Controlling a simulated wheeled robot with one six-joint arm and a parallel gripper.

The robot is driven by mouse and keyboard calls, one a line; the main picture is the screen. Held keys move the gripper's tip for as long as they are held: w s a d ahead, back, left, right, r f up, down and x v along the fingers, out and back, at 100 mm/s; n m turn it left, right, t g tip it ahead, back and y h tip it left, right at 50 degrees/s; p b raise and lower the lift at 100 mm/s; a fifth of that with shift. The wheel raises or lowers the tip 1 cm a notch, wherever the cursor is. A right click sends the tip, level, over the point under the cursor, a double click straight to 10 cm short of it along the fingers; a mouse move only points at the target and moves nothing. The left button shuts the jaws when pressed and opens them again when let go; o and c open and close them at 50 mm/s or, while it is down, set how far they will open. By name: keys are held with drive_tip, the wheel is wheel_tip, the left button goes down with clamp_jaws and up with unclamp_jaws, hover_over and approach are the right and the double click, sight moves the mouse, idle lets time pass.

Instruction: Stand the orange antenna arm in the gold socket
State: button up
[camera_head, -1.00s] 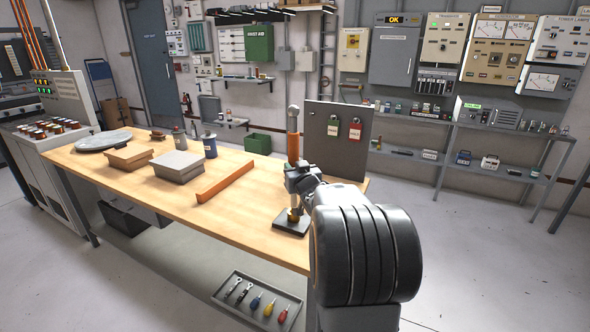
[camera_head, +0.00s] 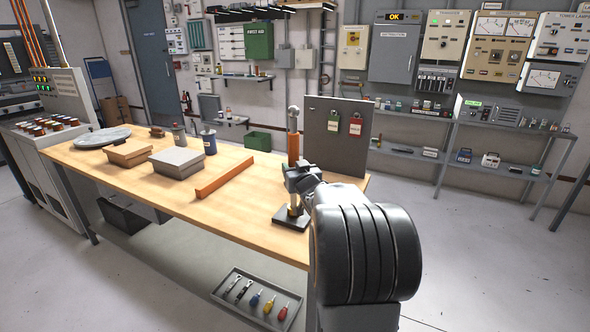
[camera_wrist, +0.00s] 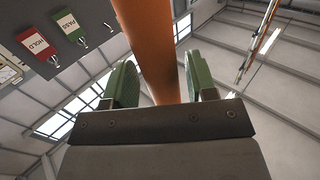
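The orange antenna arm (camera_head: 293,148), with a grey knob on top, stands about upright at the near right of the wooden table. In the wrist view the orange shaft (camera_wrist: 150,45) runs between the two green fingers of my gripper (camera_wrist: 160,82). The gold socket (camera_head: 294,211) is on a dark square base (camera_head: 290,221) at the table's front edge. The pale lower end of the antenna arm meets the gold socket; how deep it sits cannot be told.
A dark panel (camera_head: 322,130) with a red and a green tag stands just behind the antenna arm. An orange bar (camera_head: 224,178), a grey box (camera_head: 177,165), a brown box (camera_head: 128,155) and two canisters lie leftward. A tool tray (camera_head: 226,294) is below.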

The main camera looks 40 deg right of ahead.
drive_tip(key=shift+o, duration=1)
drive_tip(key=shift+f, duration=0.1)
drive_tip(key=shift+s, duration=0.15)
drive_tip(key=v, duration=1.3)
drive_tip(key=shift+s+p, duration=0.3)
drive_tip(key=shift+p, duration=0.1)
drive_tip(key=shift+a, duration=0.1)
